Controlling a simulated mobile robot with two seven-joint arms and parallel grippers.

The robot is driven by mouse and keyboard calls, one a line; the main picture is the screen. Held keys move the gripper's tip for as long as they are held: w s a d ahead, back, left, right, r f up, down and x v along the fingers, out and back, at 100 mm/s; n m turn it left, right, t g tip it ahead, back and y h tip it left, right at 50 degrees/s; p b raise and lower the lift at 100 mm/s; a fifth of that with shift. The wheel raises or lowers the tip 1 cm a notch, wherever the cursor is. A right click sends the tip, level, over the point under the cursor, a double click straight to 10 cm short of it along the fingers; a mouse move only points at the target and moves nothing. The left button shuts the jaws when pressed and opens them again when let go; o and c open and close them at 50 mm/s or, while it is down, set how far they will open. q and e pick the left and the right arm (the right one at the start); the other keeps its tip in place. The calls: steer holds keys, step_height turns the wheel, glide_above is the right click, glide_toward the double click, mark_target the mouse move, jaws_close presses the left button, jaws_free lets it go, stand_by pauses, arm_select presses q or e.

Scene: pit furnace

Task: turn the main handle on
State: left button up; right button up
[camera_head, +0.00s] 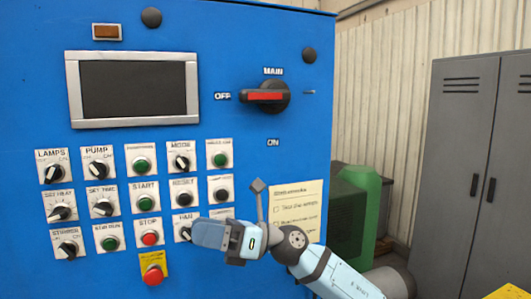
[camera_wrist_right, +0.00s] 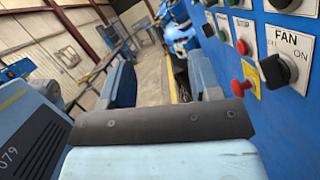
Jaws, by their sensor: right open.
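The main handle (camera_head: 265,97) is a black rotary switch with a red bar at the top right of the blue panel in the head view. Its bar lies horizontal, with its left end beside the OFF label; the ON label is below it. My right gripper (camera_head: 212,234) is below and left of the handle, apart from it, near the lower rows of knobs. In the right wrist view its two blue fingers (camera_wrist_right: 165,82) stand apart with nothing between them. My left gripper is not in view.
The blue panel (camera_head: 230,60) carries a dark screen (camera_head: 133,88) and several knobs and buttons, including a red button (camera_head: 153,274). The FAN knob (camera_wrist_right: 275,72) is close on the right in the wrist view. A grey locker (camera_head: 455,160) and green container (camera_head: 360,200) stand right.

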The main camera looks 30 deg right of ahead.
step_height(320, 180, up, 5)
steer(key=d+n+h+b, duration=0.2)
steer(key=n+h, duration=0.1)
steer(key=n, duration=0.4)
steer(key=n+t+h+b, duration=0.3)
steer(key=t+h+b, duration=0.2)
steer(key=t+h, duration=0.7)
glide_toward(270, 96)
steer(key=w, duration=0.3)
steer(key=w+a+r+g+h+p, duration=0.1)
steer(key=w, duration=0.2)
steer(key=w+a+r+g, duration=0.1)
steer(key=w, duration=0.2)
steer(key=shift+w+a+r+h, duration=0.1)
steer(key=shift+w+r+h, duration=0.05)
steer(key=shift+w+h, duration=0.2)
steer(key=shift+w+p, duration=0.3)
steer(key=shift+w, duration=0.25)
jaws_close()
